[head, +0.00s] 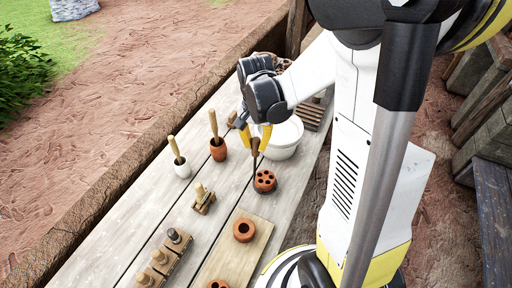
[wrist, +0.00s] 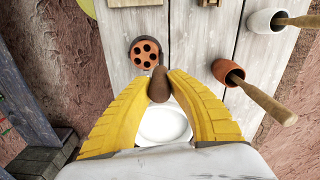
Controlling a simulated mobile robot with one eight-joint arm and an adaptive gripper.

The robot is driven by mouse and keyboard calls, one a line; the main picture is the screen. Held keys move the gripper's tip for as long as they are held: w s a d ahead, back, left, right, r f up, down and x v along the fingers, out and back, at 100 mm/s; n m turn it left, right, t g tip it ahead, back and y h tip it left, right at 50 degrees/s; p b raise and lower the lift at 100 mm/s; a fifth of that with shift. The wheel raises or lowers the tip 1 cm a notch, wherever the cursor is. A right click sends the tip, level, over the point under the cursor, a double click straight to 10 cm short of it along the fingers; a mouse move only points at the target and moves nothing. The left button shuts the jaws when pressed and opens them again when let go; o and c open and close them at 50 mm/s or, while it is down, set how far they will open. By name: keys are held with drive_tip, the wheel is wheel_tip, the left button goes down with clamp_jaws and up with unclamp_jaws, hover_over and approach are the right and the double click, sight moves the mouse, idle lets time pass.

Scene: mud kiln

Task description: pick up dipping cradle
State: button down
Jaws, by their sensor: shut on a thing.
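The dipping cradle (head: 255,168) has a brown handle standing up and a dark lower end at a round orange piece with several holes (head: 265,181). My gripper (head: 261,138), with yellow fingers, is shut on the handle near its top. In the wrist view the fingertips (wrist: 158,78) close around the brown handle end (wrist: 158,88), and the holed piece (wrist: 147,50) shows just beyond it, within a dark rim. I cannot tell whether the cradle touches the table.
A white bowl (head: 283,140) stands right behind the gripper. White (head: 182,169) and orange (head: 218,152) cups with wooden-handled tools stand left on the plank table (head: 150,215). A board (head: 222,266) with orange rings and a rack of stamps (head: 164,262) lie in front.

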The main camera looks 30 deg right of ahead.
drive_tip(key=shift+s+d+r, duration=0.15)
drive_tip(key=shift+d+r, duration=0.1)
drive_tip(key=shift+r, duration=0.25)
drive_tip(key=s+d+r+p, duration=0.2)
drive_tip(key=s+d+r, duration=0.3)
drive_tip(key=d, duration=0.4)
drive_tip(key=shift+s+d+r+p, duration=0.3)
drive_tip(key=shift+s+r, duration=0.1)
drive_tip(key=shift+r, duration=0.35)
drive_tip(key=c, duration=2.1)
unclamp_jaws()
drive_tip(key=shift+c, duration=0.2)
clamp_jaws()
